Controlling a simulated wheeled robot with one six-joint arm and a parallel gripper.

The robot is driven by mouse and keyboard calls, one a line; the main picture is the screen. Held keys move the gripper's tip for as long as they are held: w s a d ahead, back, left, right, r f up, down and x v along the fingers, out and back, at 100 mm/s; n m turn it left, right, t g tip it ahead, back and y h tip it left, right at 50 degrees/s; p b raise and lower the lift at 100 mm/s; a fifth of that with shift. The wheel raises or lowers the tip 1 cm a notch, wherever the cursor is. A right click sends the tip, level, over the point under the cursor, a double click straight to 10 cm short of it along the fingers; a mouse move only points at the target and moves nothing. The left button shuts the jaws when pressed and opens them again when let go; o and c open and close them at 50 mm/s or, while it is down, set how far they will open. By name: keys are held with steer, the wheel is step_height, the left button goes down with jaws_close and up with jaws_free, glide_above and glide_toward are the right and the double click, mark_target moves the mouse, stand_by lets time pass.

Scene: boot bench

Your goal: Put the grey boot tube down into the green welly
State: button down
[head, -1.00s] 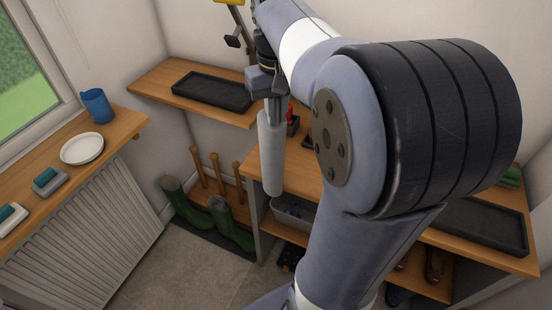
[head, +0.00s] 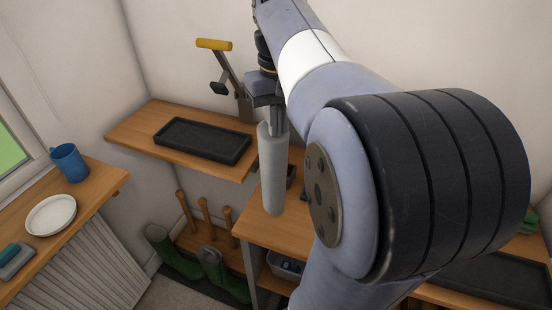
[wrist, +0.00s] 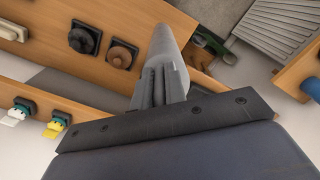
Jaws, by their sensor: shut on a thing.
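The grey boot tube (head: 272,172) hangs upright below my gripper (head: 270,122), which is shut on its upper end. In the head view the tube is in front of the wooden bench, higher than the wellies. It also shows in the wrist view (wrist: 169,52), running away from the gripper fingers (wrist: 160,85). A pair of green wellies stands on the floor at lower left: the left welly (head: 172,250) and the right welly (head: 225,272), with something grey at its top. The tube is apart from both wellies. Which welly the task means, I cannot tell.
Wooden posts (head: 205,218) stand behind the wellies. A shelf with a black tray (head: 202,140) is on the wall above. At left, a sill holds a blue mug (head: 69,162) and white plate (head: 50,215) above a radiator (head: 80,275). A bench (head: 262,228) is beside the wellies.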

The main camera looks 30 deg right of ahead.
mark_target(278, 144)
steer(key=shift+f, duration=2.85)
steer(key=shift+f, duration=0.15)
steer(key=c, duration=1.5)
jaws_free()
steer(key=shift+o, duration=0.2)
step_height(278, 144, up, 12)
steer(key=shift+r+p, duration=0.2)
steer(key=shift+p, duration=0.1)
